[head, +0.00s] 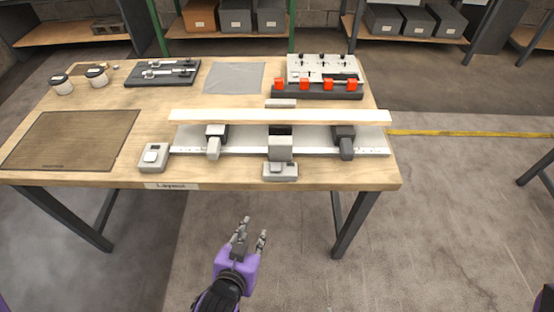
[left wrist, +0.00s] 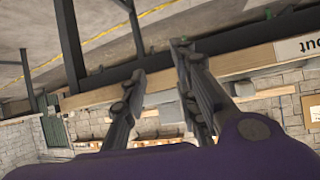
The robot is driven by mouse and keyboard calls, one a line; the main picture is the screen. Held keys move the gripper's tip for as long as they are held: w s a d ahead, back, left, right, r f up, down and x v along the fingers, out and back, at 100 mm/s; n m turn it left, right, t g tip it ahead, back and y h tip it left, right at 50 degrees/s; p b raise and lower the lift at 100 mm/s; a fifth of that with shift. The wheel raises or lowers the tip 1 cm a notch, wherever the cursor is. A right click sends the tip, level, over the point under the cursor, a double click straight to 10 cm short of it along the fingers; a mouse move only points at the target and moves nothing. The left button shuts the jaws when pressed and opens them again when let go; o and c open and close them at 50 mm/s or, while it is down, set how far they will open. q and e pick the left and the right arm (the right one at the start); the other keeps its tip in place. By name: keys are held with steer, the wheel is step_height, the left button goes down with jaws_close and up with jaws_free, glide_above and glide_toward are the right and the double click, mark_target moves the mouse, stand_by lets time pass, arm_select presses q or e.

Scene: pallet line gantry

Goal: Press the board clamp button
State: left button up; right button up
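A pale wooden board (head: 280,117) lies along a light metal clamp fixture (head: 250,140) on the workbench. A small grey box with a pale raised top (head: 153,157) stands left of the fixture. A second small grey box (head: 280,171) stands at the front middle of the fixture. I cannot tell from any label which box carries the board clamp button. My left gripper (head: 253,228) is in front of the bench's front edge, apart from both boxes. Its fingers are spread and empty, also in the left wrist view (left wrist: 158,62). My right gripper is out of view.
The wooden bench (head: 225,181) has a "Layout" label on its front edge. A brown mat (head: 70,140), two jars, a dark tool rail (head: 162,73), a grey sheet (head: 234,78) and a rack with orange parts (head: 317,89) occupy the top. Shelves stand behind.

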arm_select(q)
steer(key=w+d+r, duration=0.2)
steer(key=r, duration=0.1)
steer(key=w+d+r+t, duration=0.1)
steer(key=w+d+r, duration=0.1)
steer(key=d, duration=0.1)
steer(key=w+d+r+t+b, duration=0.1)
steer(key=w+d+r, duration=0.1)
steer(key=r, duration=0.1)
steer(key=shift+w+d+r+m, duration=0.2)
steer(key=shift+d+r+m, duration=0.05)
steer(key=shift+r+m, duration=0.1)
jaws_close()
step_height(320, 180, up, 8)
steer(key=w+a+n+t+y, duration=0.1)
steer(key=n+y, duration=0.1)
steer(key=n, duration=0.1)
steer(key=shift+f+n+t+y, duration=0.2)
steer(key=shift+n+t+y, duration=0.1)
steer(key=shift+n+t, duration=0.1)
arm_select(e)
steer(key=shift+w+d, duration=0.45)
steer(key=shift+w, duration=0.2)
arm_select(q)
steer(key=shift+w+a, duration=0.1)
steer(key=shift+w, duration=0.1)
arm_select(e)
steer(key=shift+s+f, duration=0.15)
